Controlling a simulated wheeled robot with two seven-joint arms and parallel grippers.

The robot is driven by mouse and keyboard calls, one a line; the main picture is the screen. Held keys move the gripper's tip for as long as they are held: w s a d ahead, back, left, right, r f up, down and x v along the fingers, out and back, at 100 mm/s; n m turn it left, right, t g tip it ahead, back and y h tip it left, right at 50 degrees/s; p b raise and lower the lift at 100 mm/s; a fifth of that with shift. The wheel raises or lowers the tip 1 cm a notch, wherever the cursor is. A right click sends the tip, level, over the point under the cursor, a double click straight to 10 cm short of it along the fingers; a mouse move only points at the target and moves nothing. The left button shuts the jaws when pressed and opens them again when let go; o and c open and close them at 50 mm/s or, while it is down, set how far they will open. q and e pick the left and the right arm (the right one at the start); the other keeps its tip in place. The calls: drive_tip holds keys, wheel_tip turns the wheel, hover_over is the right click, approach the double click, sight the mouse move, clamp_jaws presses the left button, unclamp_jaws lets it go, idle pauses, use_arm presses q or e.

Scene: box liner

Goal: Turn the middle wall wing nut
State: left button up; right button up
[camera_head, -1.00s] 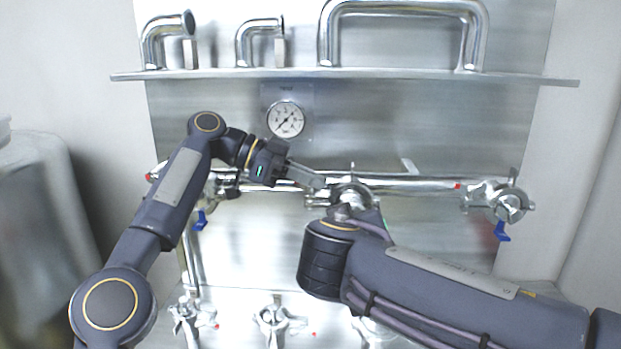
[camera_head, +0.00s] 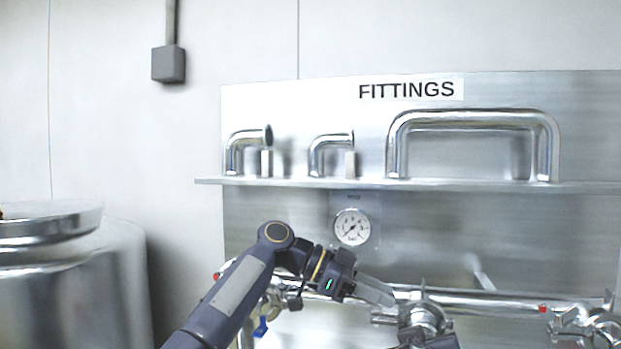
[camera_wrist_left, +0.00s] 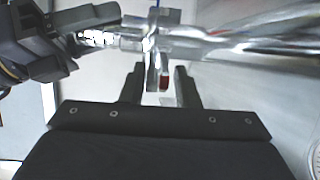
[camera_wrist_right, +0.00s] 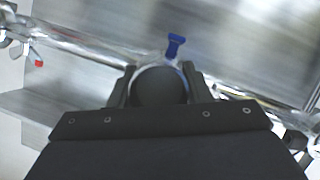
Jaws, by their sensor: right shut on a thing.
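The middle wall clamp (camera_head: 425,318) sits on the horizontal pipe, with a small upright metal wing nut (camera_head: 423,288) at its top. My left gripper (camera_head: 388,299) reaches it from the left. In the left wrist view, the left fingers (camera_wrist_left: 160,88) are apart on either side of a narrow metal piece (camera_wrist_left: 152,72), with gaps showing; I cannot tell if it is the wing nut. My right gripper (camera_wrist_right: 157,82) is shut on a round, dark-faced fitting (camera_wrist_right: 160,88) with a pale rim. In the head view its fingers are hidden at the bottom edge.
A blue-handled valve (camera_head: 261,327) is on the left. Another clamp (camera_head: 590,325) is at the right, beside a red mark (camera_head: 542,309). A pressure gauge (camera_head: 352,227) and a shelf (camera_head: 300,182) with bent pipes are above. A steel tank (camera_head: 80,270) stands left.

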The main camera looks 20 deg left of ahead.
use_arm(q)
drive_tip(key=shift+s, duration=0.1)
drive_tip(key=v, duration=1.2)
wheel_tip(320, 180, up, 26)
drive_tip(key=w+a+n+t+h, duration=0.1)
drive_tip(key=a+n+t+h, duration=0.1)
drive_tip(key=n+t+h, duration=0.6)
drive_tip(key=t+h, duration=0.2)
drive_tip(key=t, duration=0.1)
drive_tip(key=shift+f, duration=0.1)
